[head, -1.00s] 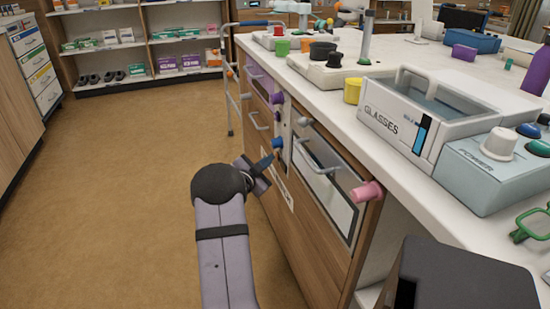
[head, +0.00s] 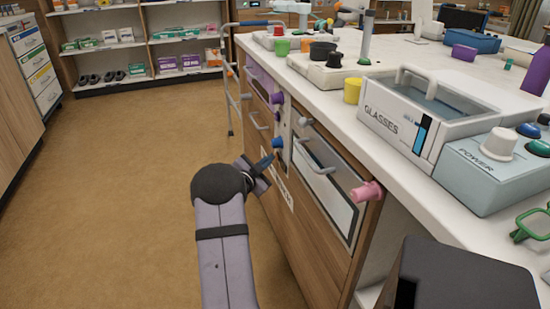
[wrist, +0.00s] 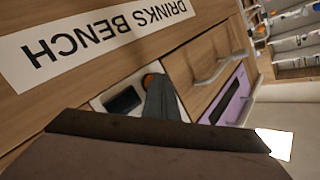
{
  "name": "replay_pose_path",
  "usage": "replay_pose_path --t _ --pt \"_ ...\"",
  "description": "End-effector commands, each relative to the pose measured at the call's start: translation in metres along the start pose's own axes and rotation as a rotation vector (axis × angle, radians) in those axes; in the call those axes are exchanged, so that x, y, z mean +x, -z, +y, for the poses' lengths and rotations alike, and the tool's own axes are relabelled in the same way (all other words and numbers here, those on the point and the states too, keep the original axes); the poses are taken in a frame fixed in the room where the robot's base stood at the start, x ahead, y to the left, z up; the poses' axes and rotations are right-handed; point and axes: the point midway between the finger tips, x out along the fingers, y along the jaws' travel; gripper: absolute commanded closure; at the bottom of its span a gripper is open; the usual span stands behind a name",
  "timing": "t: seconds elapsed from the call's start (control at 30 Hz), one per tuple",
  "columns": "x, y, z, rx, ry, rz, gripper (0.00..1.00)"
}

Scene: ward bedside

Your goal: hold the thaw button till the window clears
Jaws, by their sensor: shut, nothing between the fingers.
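A narrow pale panel (head: 287,118) is set in the wooden front of the bench, with a blue knob (head: 277,143) on it. In the wrist view the pale panel (wrist: 104,104) carries a small dark rectangle (wrist: 122,100), and an orange round part (wrist: 148,80) shows partly behind my fingers. No thaw label is readable, so I cannot tell which part is the button. My gripper (head: 264,163) is shut and empty, its tip just below and left of the blue knob. In the wrist view my gripper (wrist: 162,98) overlaps the panel; contact cannot be told.
A glazed front (head: 330,190) with a bar handle and a pink knob (head: 367,192) are right of my gripper. A "DRINKS BENCH" label (wrist: 95,42) is on the wood. The glasses washer (head: 420,115) stands on the counter. The floor at left is clear.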

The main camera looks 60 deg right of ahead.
Motion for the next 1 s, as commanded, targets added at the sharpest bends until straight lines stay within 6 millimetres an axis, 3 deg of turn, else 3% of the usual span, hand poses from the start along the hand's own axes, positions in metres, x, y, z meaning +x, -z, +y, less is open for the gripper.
replay_pose_path --t 1.0 --pt "-0.012 -0.009 -0.009 0.000 -0.001 0.000 1.00"
